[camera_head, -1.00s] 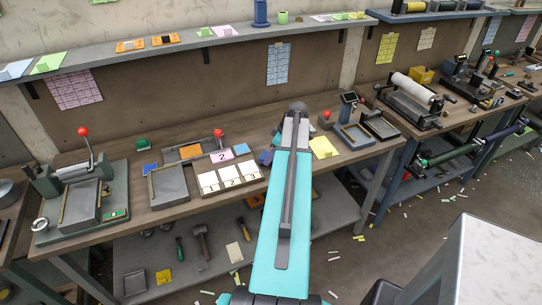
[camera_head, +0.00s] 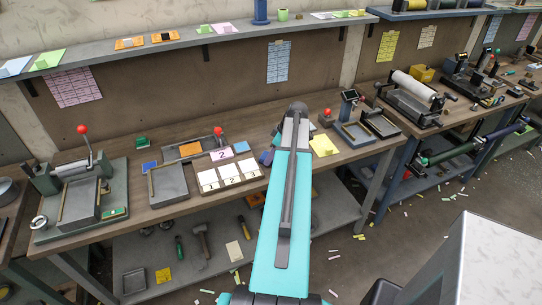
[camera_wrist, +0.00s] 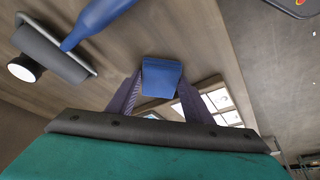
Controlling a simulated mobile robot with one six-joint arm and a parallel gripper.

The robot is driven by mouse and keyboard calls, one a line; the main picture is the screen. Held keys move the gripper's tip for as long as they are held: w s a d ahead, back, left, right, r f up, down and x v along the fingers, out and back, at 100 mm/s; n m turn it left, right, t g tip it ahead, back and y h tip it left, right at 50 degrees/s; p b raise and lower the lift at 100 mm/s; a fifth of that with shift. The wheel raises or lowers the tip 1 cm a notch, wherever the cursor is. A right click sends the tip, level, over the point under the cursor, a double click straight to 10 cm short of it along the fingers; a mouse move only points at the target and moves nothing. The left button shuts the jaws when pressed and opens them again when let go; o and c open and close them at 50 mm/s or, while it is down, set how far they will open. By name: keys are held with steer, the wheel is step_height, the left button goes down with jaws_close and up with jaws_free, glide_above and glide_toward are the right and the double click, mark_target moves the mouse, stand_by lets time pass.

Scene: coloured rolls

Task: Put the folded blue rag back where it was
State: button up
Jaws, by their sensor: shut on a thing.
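The folded blue rag (camera_wrist: 161,76) is between the fingers of my gripper (camera_wrist: 158,92) in the wrist view, with a finger on each side of it. My gripper is shut on it. The wood bench top (camera_wrist: 190,40) lies beneath; I cannot tell whether the rag touches it. In the head view my arm hides most of the gripper. A blue patch (camera_head: 266,158) shows at the arm's left edge, by the white cards; I cannot tell for certain that it is the rag.
White cards (camera_head: 230,174) lie left of my arm, with a grey tray (camera_head: 169,183) beyond. A yellow sheet (camera_head: 323,146) lies right of the arm.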

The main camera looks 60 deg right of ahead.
steer(key=shift+f, duration=0.1)
steer(key=o, duration=1.1)
steer(key=shift+r, duration=0.2)
steer(key=b+v, duration=0.4)
steer(key=v, duration=0.9)
steer(key=shift+r, duration=0.3)
steer(key=shift+r, duration=0.1)
